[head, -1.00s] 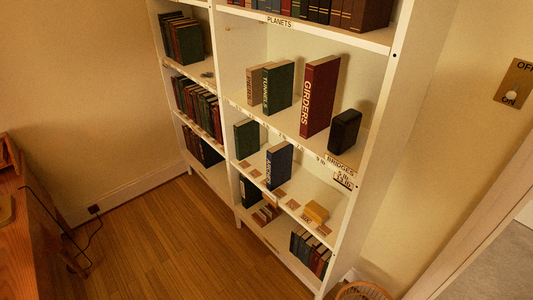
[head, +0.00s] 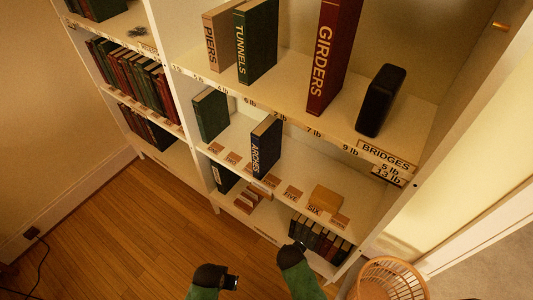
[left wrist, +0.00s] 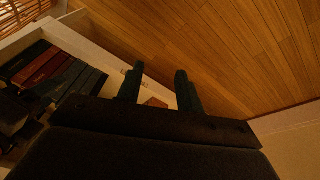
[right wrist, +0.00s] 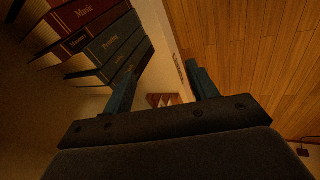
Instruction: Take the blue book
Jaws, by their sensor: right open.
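The blue book (head: 266,147), with ARCHES on its spine, stands upright on the shelf below the one with GIRDERS. A dark green book (head: 210,115) stands to its left, with a gap between them. My left gripper (head: 233,282) and my right gripper (head: 299,246) are low in the head view, in front of the bookcase and well below the blue book. In the left wrist view, the left gripper's fingers (left wrist: 160,90) are apart with nothing between them. In the right wrist view, the right gripper's fingers (right wrist: 163,90) are also apart and empty.
Small labelled blocks (head: 293,194) and a tan box (head: 324,199) sit right of the blue book. Above are PIERS (head: 220,40), TUNNELS (head: 257,40), red GIRDERS (head: 332,55) and a black object (head: 381,100). A wicker basket (head: 392,277) stands at lower right.

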